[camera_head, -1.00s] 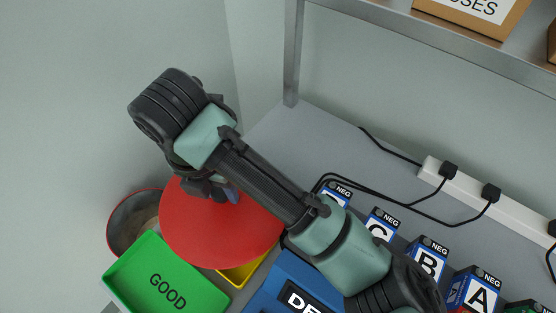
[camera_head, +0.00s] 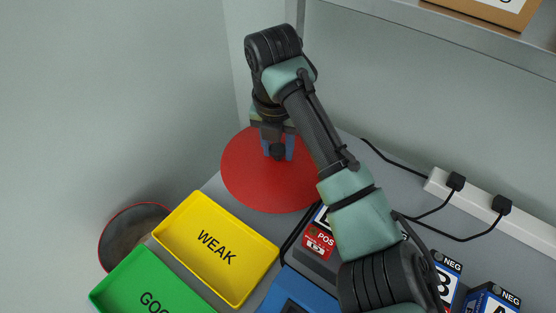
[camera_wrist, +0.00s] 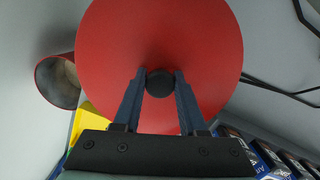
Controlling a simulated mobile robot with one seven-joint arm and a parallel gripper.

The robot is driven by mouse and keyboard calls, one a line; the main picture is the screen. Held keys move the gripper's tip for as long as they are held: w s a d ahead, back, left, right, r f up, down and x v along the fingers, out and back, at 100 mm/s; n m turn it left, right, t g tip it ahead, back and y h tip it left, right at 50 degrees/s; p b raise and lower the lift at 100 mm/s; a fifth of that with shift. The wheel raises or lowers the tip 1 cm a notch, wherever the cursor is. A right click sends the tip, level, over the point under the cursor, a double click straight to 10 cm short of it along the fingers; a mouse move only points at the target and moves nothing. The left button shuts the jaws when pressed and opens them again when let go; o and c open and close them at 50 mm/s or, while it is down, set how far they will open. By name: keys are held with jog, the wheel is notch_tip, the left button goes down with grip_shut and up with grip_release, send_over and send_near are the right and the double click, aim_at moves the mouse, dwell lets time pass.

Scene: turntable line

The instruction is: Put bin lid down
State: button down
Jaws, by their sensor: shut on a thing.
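The bin lid is a round red disc (camera_head: 250,182) with a dark knob (camera_wrist: 160,83) at its centre. My gripper (camera_head: 278,150) is shut on the knob, with a blue finger on either side of it in the wrist view. The lid is over the back left part of the grey bench, behind the yellow tray; I cannot tell whether it touches the bench. The bin (camera_head: 128,236) is round and open with a red rim, beyond the bench's left edge. It also shows in the wrist view (camera_wrist: 48,84), to the left of the lid.
A yellow WEAK tray (camera_head: 190,237) and a green GOOD tray (camera_head: 120,290) lie in front of the lid. A battery with a red POS label (camera_head: 318,243) sits right of it. Black cables run to a white power strip (camera_head: 437,184) along the wall. A metal shelf (camera_head: 440,35) hangs above.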

aim_at(277, 150)
jog(key=shift+f, duration=2.1)
jog(key=shift+f, duration=0.2)
jog(key=shift+c, duration=2.3)
grip_release()
jog(key=r, duration=0.5)
jog(key=s+r, duration=0.1)
jog(key=r, duration=0.1)
jog(key=shift+a+r, duration=0.1)
jog(key=shift+r, duration=0.3)
